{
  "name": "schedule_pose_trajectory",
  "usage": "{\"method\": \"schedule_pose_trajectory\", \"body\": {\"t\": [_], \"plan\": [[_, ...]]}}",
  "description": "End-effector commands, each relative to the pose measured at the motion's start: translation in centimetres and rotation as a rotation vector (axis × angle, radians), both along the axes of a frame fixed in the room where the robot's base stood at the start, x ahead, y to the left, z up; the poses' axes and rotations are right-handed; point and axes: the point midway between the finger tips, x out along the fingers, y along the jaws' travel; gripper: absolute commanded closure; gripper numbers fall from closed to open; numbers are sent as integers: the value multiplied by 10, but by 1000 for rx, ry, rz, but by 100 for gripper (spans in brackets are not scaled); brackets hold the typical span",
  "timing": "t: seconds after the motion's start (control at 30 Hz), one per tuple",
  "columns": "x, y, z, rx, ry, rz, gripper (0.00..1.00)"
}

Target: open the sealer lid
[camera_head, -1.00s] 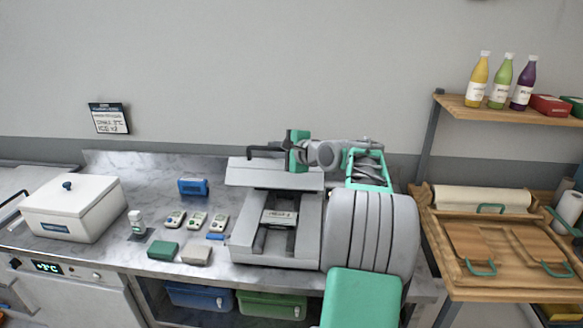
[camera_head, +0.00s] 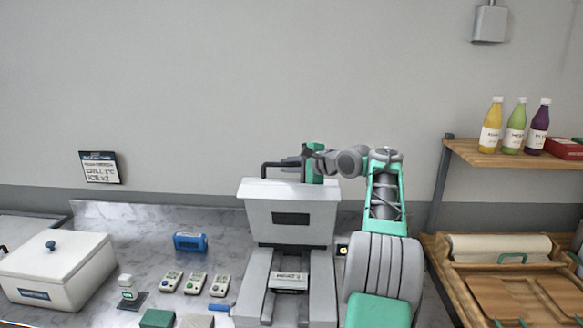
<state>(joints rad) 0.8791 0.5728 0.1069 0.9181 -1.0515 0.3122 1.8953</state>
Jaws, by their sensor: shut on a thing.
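The grey sealer (camera_head: 323,295) stands on the counter in the lower middle of the head view. Its lid (camera_head: 259,219) is raised and tilted back, with a dark rectangular panel facing me. The open bed with a labelled tray (camera_head: 289,276) shows below. A dark handle bar (camera_head: 280,164) runs along the lid's top edge. My gripper (camera_head: 306,160) is at the right part of this bar, shut on it. The fingertips are small and partly hidden by the gripper body.
A white lidded box (camera_head: 55,268) sits at the left. Small devices (camera_head: 195,283), a blue item (camera_head: 190,241) and a green block (camera_head: 157,318) lie left of the sealer. A wooden shelf (camera_head: 470,151) with bottles stands at the right. The wall is close behind the sealer.

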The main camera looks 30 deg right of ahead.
Motion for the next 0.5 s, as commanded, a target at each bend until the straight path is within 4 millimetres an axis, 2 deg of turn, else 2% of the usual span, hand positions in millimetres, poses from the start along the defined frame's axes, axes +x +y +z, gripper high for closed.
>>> {"method": "schedule_pose_trajectory", "body": {"t": [0.03,0.2,0.23,0.47,0.5], "plan": [[1,4,0,0,-1,12,100],[-2,-1,0,0,-1,4,100],[-2,-1,0,0,-1,3,83],[-6,-9,0,-1,-1,-10,64],[-6,-10,0,0,-1,-11,64]]}}
